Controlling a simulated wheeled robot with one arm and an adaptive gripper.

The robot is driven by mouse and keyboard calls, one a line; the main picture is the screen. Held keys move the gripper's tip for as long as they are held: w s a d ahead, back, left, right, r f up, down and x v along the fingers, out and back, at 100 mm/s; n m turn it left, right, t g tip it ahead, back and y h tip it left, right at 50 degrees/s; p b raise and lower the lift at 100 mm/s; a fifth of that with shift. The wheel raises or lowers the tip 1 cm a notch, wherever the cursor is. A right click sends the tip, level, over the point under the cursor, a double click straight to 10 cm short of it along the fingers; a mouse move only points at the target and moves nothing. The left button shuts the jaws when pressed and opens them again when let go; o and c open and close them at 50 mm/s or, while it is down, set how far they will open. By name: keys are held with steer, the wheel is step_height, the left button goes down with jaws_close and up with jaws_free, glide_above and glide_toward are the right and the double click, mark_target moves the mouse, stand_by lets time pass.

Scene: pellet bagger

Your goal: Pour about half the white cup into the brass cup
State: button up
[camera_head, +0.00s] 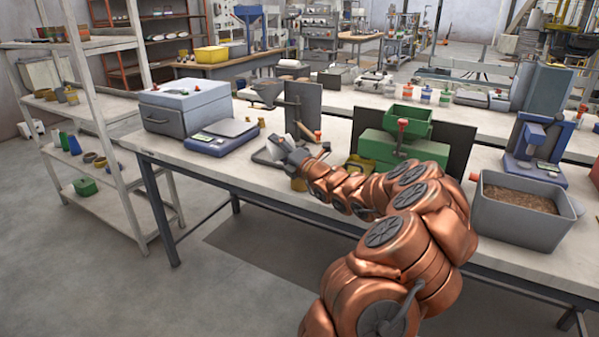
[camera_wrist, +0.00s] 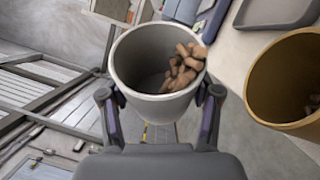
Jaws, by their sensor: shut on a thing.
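My gripper (camera_wrist: 160,95) is shut on the white cup (camera_wrist: 138,60), one finger on each side of it. Brown pellets (camera_wrist: 183,68) lie inside the white cup, gathered toward the right of its interior in the wrist view. The brass cup (camera_wrist: 275,80) stands to the right there, its rim apart from the white cup and partly cut off by the frame. A few pellets (camera_wrist: 313,106) show inside it. In the head view my gripper (camera_head: 286,146) is over the bench, with the tilted white cup (camera_head: 295,131) at its end. The brass cup (camera_head: 298,184) is mostly hidden by my arm.
A blue scale (camera_head: 220,137) and a grey box machine (camera_head: 183,105) stand to the left on the bench (camera_head: 190,160). A green hopper machine (camera_head: 404,145) is to the right. A grey bin (camera_head: 520,213) of brown pellets is at the far right. A dark panel (camera_head: 303,106) stands behind the gripper.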

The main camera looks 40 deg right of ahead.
mark_target(277, 160)
steer(key=shift+a+f+n+b, duration=0.1)
steer(key=shift+f+n+b, duration=0.2)
steer(key=shift+b, duration=0.2)
